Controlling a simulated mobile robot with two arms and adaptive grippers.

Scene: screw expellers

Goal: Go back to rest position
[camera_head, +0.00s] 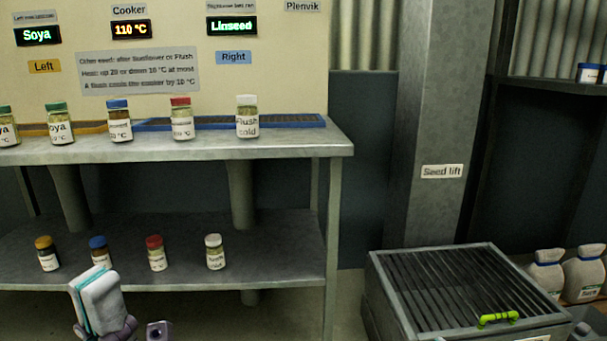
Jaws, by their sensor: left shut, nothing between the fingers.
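My left gripper (97,298) shows at the bottom left of the head view, in front of the lower shelf. Its pale fingers are together, with a teal strip along them, and they hold nothing. A part of my arm shows just right of it at the bottom edge. My right gripper is not in view.
A steel table (300,146) holds several labelled jars with coloured lids. Its lower shelf (285,258) holds several more, close behind my left gripper in the picture. A grated bin (450,285) with a green handle (498,319) stands at the right by a pillar (432,120).

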